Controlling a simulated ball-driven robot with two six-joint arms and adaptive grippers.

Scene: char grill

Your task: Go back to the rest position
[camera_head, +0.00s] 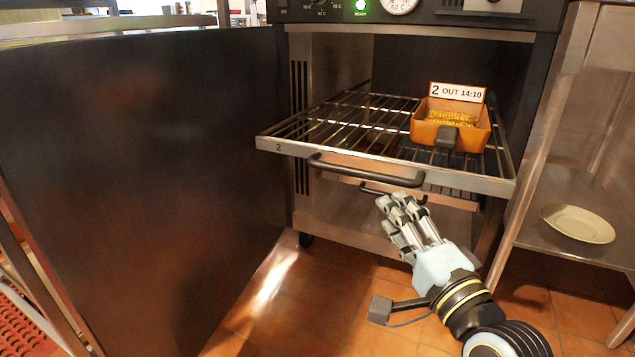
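My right gripper (402,208) reaches up from the lower right, in front of the oven and just below the front of the pulled-out rack (275,147). Its fingers look extended and spread apart, with nothing between them. It appears clear of the rack's dark handle (365,170). My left gripper is out of view.
An orange pan (422,132) with yellowish food and a "2 OUT 14:10" card (457,93) sits on the rack's right side. The oven door (140,180) stands open at left. A white plate (579,223) lies on a shelf at right. Tiled floor (290,300) is clear below.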

